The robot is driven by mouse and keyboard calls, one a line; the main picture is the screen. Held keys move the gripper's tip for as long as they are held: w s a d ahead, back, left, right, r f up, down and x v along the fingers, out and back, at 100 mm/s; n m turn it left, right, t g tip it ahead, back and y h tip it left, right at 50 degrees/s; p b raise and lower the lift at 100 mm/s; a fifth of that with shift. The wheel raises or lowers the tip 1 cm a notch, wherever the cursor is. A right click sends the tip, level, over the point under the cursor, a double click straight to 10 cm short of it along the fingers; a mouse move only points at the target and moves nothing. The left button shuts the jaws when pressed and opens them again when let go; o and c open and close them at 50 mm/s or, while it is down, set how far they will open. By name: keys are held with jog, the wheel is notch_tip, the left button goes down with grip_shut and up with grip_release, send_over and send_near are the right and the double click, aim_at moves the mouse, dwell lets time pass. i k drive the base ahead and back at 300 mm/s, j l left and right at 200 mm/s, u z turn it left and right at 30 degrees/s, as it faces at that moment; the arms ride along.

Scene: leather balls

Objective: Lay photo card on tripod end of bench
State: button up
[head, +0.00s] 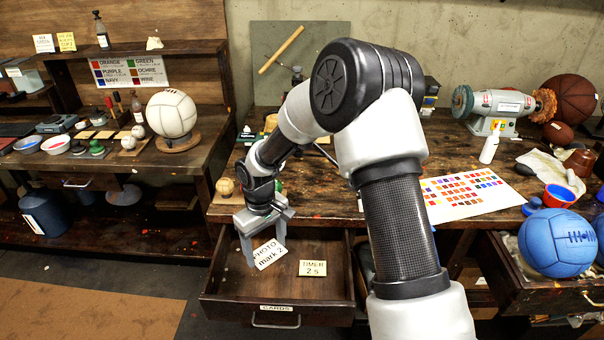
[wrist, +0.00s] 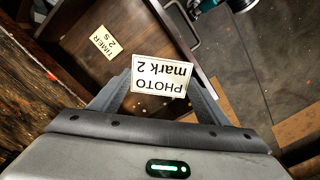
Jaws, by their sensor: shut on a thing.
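The photo card (head: 270,254), cream with the words PHOTO mark 2, is held between the fingers of my gripper (head: 266,246). The card is tilted and hangs over the open drawer labelled CARDS (head: 237,302). In the wrist view the same card (wrist: 160,76) sits upside down between the fingertips of my gripper (wrist: 158,85). The bench (head: 507,196) stands behind the drawer. A dark upright item (head: 297,76) on it, partly behind my arm, may be the tripod; I cannot tell for sure.
A TIMER 2 s card (head: 312,268) lies in the drawer. A colour chart (head: 463,196), a grinder (head: 497,110) and an orange-blue bowl (head: 560,196) are on the bench's right part. A small tan ball (head: 225,187) sits at its left front. A blue ball (head: 556,243) rests in the right drawer.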

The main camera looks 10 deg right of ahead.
aim_at(341, 204)
jog(key=k+l, duration=0.1)
jog(key=l, duration=0.9)
jog(key=i+l, duration=0.2)
jog(key=i, duration=0.3)
